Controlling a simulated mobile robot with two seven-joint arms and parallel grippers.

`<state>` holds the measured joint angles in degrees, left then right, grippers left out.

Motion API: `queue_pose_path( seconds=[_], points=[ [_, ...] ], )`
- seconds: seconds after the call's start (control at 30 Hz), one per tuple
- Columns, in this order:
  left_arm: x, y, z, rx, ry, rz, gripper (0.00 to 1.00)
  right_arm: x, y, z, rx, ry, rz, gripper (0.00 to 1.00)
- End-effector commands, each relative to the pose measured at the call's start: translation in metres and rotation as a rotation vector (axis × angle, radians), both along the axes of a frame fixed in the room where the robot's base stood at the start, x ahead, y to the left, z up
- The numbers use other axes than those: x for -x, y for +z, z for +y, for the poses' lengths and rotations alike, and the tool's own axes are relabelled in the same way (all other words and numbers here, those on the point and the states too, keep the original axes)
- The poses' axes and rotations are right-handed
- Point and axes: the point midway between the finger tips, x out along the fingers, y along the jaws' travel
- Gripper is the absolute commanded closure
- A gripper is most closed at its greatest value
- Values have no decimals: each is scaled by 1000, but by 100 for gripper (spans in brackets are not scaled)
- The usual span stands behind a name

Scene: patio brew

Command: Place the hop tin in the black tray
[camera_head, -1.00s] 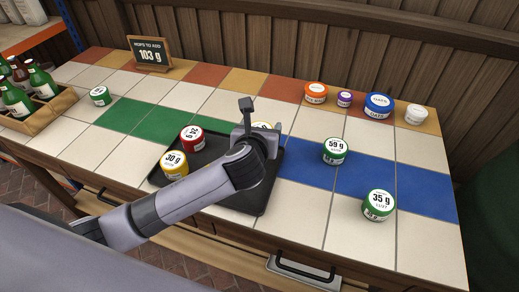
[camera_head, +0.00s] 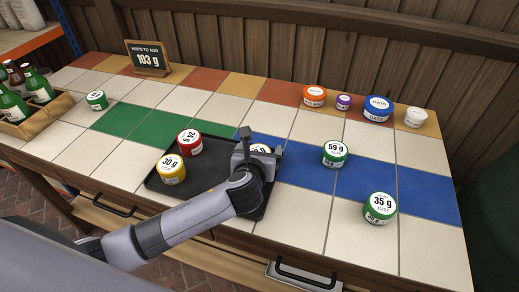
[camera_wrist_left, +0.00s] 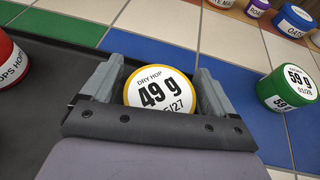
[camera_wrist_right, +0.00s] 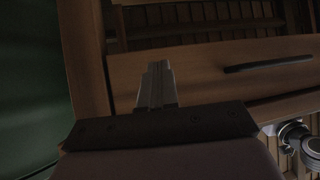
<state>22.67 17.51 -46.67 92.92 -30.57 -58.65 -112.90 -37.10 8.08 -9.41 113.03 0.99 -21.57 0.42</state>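The black tray (camera_head: 218,148) lies on the tiled counter. A red-lidded tin (camera_head: 188,142) and a yellow 30 g tin (camera_head: 171,168) stand in its left part. My left gripper (camera_head: 260,148) is over the tray's far right part. Its fingers (camera_wrist_left: 160,90) are on both sides of a yellow-rimmed 49 g dry hop tin (camera_wrist_left: 160,92), closed on it. In the head view the gripper mostly hides this tin, and I cannot tell whether it touches the tray floor. My right gripper (camera_wrist_right: 157,85) is shut and empty, facing wooden drawer fronts.
Green tins of 59 g (camera_head: 335,153) and 35 g (camera_head: 380,207) stand right of the tray, and another green tin (camera_head: 97,101) at the left. Orange (camera_head: 315,96), purple (camera_head: 344,101), blue (camera_head: 378,108) and white (camera_head: 415,118) containers line the back. A bottle crate (camera_head: 45,117) is at the left.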

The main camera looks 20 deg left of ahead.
Motion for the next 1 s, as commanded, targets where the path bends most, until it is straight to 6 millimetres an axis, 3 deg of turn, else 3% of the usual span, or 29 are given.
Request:
queue_pose_path(
  seconds=[0.47, 1.0],
  points=[
    [7, 7, 0, -2, -1, 0, 4, 1, 0, 0, 2, 1, 2, 100],
    [90, 41, -11, 1, -1, 1, 4, 2, 10, -4, 14, 0, 2, 100]
  ],
)
